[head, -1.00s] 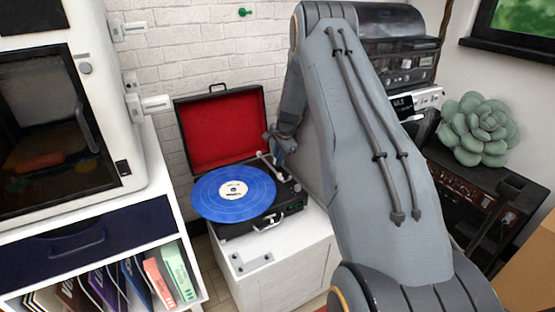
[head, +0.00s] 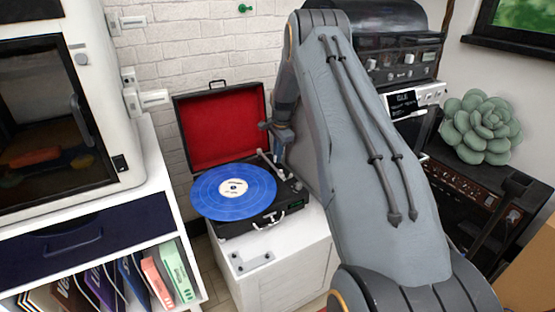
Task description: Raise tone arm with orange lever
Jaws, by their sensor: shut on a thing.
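A suitcase record player (head: 249,225) with an open, red-lined lid (head: 222,130) stands on a white cabinet. A blue record (head: 213,203) lies on its platter. The pale tone arm (head: 267,166) is at the right of the record. My gripper (head: 281,152) is over the right rear part of the deck, beside the tone arm, pointing down. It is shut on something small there. The orange lever cannot be made out and my gripper or arm seems to hide it. Whether the tone arm is raised cannot be told.
My arm fills the middle right. A white cabinet (head: 285,275) carries the player. A white machine (head: 120,95) stands on shelving at left. Dark equipment (head: 400,60) and a green succulent (head: 482,128) are at right. The brick wall (head: 200,45) is close behind the lid.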

